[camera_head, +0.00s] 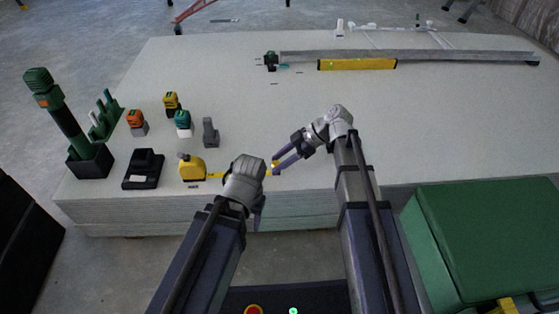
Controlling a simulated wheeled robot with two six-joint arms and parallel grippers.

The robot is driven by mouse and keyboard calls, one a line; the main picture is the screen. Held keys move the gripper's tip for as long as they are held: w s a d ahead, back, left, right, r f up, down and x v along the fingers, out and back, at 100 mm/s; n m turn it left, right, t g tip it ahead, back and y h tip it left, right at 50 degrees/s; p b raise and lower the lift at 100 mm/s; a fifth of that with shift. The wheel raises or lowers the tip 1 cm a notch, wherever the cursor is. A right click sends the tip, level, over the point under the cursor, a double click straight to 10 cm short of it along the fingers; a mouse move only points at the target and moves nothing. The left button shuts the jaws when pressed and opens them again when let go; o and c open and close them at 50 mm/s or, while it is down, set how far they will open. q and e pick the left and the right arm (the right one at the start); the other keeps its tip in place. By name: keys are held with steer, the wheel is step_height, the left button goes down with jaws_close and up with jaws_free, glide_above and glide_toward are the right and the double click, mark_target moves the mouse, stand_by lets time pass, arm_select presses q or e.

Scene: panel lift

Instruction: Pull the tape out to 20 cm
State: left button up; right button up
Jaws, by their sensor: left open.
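The yellow tape measure (192,167) stands near the front left edge of the pale panel stack. A thin yellow strip of its tape (216,176) runs out to the right and passes behind my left gripper. My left gripper (258,208) is open at the front edge, with its wrist covering part of the tape. My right gripper (275,167) points left, and its purple fingers with yellow tips are close to where the tape line comes out on the other side. I cannot tell whether they hold the tape end. Any marks on the tape are too small to read.
A black holder (143,169), a grey tool (210,132) and several coloured devices stand around the tape measure. A yellow level (357,64) and a long metal bar (440,56) lie at the back. A green box (490,235) is at the right. The panel's middle is clear.

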steer(key=shift+o, duration=0.9)
steer(key=p+v, duration=0.5)
steer(key=v, duration=0.2)
steer(key=shift+d+r, duration=0.3)
